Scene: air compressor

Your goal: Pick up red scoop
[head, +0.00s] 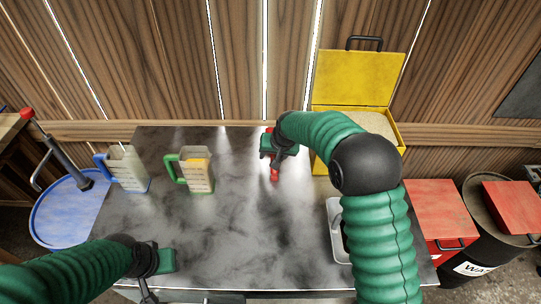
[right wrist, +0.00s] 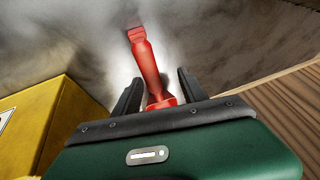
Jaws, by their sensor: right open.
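The red scoop (head: 274,174) is on the grey metal table, mostly hidden by my right gripper in the head view. In the right wrist view the scoop (right wrist: 149,65) shows its long handle pointing away, its near part between my fingers. My right gripper (right wrist: 158,90) is open, one dark finger on each side of the scoop, with a visible gap on the left. In the head view my right gripper (head: 273,160) is over the back middle of the table. My left gripper (head: 150,285) is at the table's front left, away from the scoop; its finger opening is unclear.
A blue-handled jug (head: 127,170) and a green-handled jug (head: 196,172) stand on the table's left. An open yellow box (head: 360,80) stands behind my right arm. The table's middle is clear.

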